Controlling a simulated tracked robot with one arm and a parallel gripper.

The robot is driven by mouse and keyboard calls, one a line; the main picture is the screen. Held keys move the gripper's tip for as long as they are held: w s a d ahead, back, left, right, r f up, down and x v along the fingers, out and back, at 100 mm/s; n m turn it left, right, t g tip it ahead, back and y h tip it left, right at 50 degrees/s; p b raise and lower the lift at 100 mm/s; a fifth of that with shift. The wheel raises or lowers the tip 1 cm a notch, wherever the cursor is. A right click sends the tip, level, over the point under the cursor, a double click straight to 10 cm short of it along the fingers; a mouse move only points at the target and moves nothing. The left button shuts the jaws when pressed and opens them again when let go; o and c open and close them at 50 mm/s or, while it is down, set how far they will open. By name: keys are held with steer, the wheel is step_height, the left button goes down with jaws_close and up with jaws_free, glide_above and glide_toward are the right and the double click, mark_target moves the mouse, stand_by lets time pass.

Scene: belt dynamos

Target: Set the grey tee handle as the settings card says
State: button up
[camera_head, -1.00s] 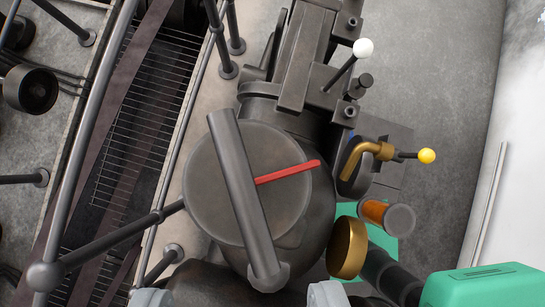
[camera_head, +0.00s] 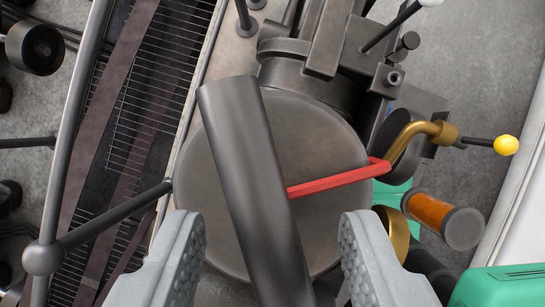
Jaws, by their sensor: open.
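The grey tee handle (camera_head: 245,150) is a thick dark grey bar lying across a round grey disc (camera_head: 315,135). The bar runs from upper left to lower right. A red pointer (camera_head: 335,180) sticks out to the right from beside the bar, tilted slightly upward. My gripper (camera_head: 272,215) is open, with one pale grey finger on each side of the lower part of the bar. I see a gap between the bar and each finger. The bar's lower end is cut off by the bottom edge. No settings card is in view.
A brass bent lever with a yellow ball (camera_head: 506,145) and an orange cylinder (camera_head: 440,217) stand right of the disc. A white-tipped lever (camera_head: 400,20) is above. A dark rail with a ball joint (camera_head: 43,258) runs at left. A green box (camera_head: 500,287) fills the lower right corner.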

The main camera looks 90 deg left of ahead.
steer(key=shift+p+x, duration=0.4)
steer(key=shift+x, duration=1.55)
